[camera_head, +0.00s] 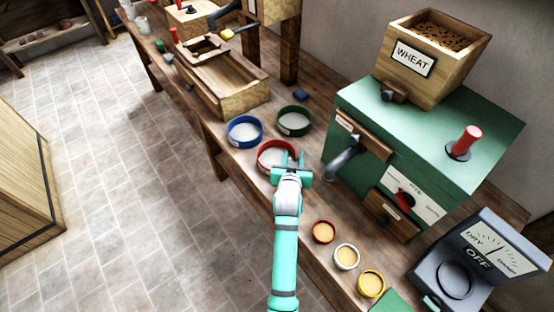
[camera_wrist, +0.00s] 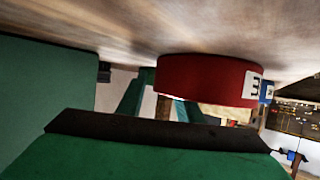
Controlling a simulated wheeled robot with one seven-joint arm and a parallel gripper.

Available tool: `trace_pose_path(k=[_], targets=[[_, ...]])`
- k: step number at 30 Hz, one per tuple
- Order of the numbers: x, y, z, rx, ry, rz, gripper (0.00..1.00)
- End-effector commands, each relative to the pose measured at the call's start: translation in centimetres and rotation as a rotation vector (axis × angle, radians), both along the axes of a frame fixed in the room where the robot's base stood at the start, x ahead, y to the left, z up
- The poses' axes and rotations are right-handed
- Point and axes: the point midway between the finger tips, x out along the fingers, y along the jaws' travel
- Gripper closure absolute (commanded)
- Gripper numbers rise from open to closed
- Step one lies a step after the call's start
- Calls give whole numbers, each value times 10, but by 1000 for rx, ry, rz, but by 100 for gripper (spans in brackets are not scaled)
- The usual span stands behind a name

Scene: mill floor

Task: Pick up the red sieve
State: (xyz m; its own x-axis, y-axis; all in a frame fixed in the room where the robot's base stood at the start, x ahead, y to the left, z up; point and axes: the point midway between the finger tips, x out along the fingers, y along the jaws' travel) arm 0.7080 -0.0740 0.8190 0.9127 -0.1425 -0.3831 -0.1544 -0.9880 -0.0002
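The red sieve (camera_head: 262,163) is a shallow round ring with a pale mesh, lying flat on the wooden bench. In the wrist view its red wall (camera_wrist: 205,78) is close, with a white label at its right end. My gripper (camera_head: 293,160) is at the sieve's right side, with its two green fingers apart. The fingers also show in the wrist view (camera_wrist: 158,104), where the sieve hides part of one. I cannot tell whether a finger touches the rim. The sieve rests on the bench.
A blue sieve (camera_head: 244,131) and a green sieve (camera_head: 293,121) stand just behind. The green mill (camera_head: 440,130) with a wheat hopper (camera_head: 470,62) rises at the right. Small bowls (camera_head: 323,232) and a grey meter (camera_head: 480,260) are nearer. The floor at left is open.

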Motion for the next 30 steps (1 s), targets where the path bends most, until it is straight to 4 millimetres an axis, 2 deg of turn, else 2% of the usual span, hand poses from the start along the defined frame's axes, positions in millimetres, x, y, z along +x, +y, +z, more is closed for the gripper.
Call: trace_pose_path(k=[5,8,9,10,23,30], targets=[[0,0,0,0,0,-1,67],[0,0,0,0,0,-1,86],[0,0,0,0,0,0,96],[0,0,0,0,0,0,100],[0,-3,4,-1,-2,-4,100],[1,-2,28,-1,-5,-2,100]])
